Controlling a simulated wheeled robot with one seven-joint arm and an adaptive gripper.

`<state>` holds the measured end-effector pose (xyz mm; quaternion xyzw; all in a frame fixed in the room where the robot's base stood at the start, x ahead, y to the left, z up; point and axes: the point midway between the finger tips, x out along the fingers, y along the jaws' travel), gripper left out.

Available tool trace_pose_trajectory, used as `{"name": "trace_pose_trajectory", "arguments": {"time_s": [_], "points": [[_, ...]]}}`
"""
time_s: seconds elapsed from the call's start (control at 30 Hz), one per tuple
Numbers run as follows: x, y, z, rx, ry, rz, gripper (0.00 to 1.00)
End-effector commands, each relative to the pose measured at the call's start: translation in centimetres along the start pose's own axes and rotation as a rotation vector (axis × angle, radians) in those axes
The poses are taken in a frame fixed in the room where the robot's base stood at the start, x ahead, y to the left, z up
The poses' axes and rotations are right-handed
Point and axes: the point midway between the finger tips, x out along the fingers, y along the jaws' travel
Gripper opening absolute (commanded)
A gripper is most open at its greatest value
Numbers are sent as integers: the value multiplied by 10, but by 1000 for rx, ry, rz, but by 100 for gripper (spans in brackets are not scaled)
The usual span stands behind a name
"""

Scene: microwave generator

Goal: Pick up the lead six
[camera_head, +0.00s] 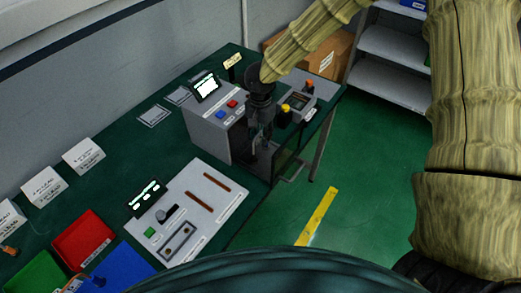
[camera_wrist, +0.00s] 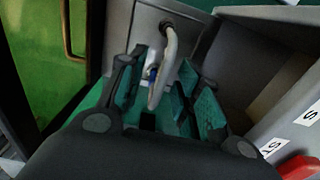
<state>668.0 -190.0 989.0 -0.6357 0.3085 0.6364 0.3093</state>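A pale grey curved lead (camera_wrist: 168,60) shows in the wrist view, hanging in front of a grey panel, with a small blue part beside it. I cannot read a number on it, so I cannot tell if it is lead six. My gripper (camera_wrist: 163,98) has its two teal-padded fingers spread on either side of the lead's lower end, with gaps visible. In the head view my gripper (camera_head: 262,143) points down at the open front of the grey generator box (camera_head: 208,135). The lead is not clear there.
A grey panel (camera_head: 205,205) with brown strips lies on the green table. Red (camera_head: 83,240) and blue (camera_head: 122,270) bins and white boxes (camera_head: 83,156) stand at left.

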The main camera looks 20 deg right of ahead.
Motion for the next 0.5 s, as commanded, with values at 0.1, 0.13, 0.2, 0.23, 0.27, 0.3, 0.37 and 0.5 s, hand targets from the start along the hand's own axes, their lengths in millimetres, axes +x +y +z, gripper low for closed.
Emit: {"name": "trace_pose_trajectory", "arguments": {"time_s": [0.1,0.13,0.2,0.23,0.27,0.3,0.37,0.5], "points": [[0,0,0,0,0,0,23],[0,0,0,0,0,0,18],[0,0,0,0,0,0,5],[0,0,0,0,0,0,0],[0,0,0,0,0,0,0],[0,0,0,1,0,0,0],[0,0,0,1,0,0,0],[0,0,0,1,0,0,0]]}}
